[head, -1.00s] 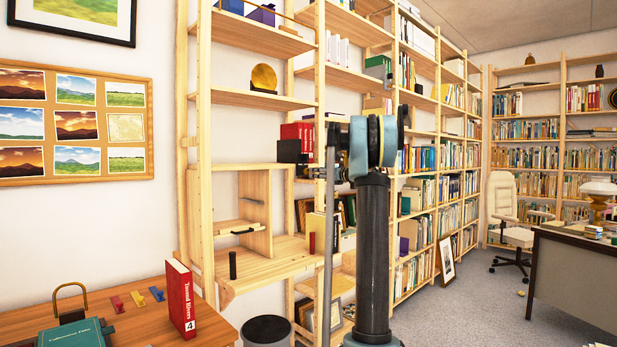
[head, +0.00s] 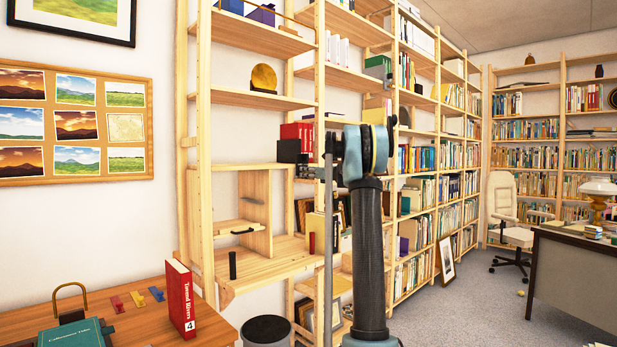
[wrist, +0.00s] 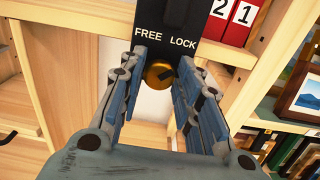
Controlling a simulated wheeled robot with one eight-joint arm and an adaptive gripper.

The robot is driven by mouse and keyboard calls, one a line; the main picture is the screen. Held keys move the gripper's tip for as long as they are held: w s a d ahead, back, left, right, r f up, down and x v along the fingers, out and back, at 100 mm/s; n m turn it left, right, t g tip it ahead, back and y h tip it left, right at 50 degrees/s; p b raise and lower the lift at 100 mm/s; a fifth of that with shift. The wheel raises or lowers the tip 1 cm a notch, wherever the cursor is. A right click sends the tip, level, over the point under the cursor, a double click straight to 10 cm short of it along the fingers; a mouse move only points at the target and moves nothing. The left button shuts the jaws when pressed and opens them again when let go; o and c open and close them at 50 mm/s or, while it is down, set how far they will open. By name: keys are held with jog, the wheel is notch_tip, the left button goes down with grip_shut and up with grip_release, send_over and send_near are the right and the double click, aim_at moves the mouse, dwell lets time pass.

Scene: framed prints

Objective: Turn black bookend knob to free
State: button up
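The black bookend (wrist: 176,25) fills the top middle of the wrist view, with FREE printed at left and LOCK at right. It also shows in the head view as a small black block (head: 289,151) beside red volumes. Its round brass-coloured knob (wrist: 158,74) sits just below the lettering and carries a dark mark; its exact setting is hard to read. My gripper (wrist: 161,60) is open, with one finger on each side of the knob. I cannot tell whether either finger touches it. In the head view my arm hides most of the gripper.
Red volumes (wrist: 237,18) numbered 2 and 1 stand right of the bookend. Wooden shelf uprights (wrist: 65,60) flank the space. A framed picture (wrist: 304,88) and books are at lower right. A desk with a red book (head: 181,298) stands at lower left in the head view.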

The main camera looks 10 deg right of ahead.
jog(key=c, duration=0.4)
jog(key=shift+d+n, duration=0.1)
jog(key=shift+n, duration=0.2)
jog(key=n, duration=1.7)
jog(key=shift+n, duration=0.3)
dwell(0.3)
jog(key=o, duration=1)
jog(key=shift+o, duration=0.2)
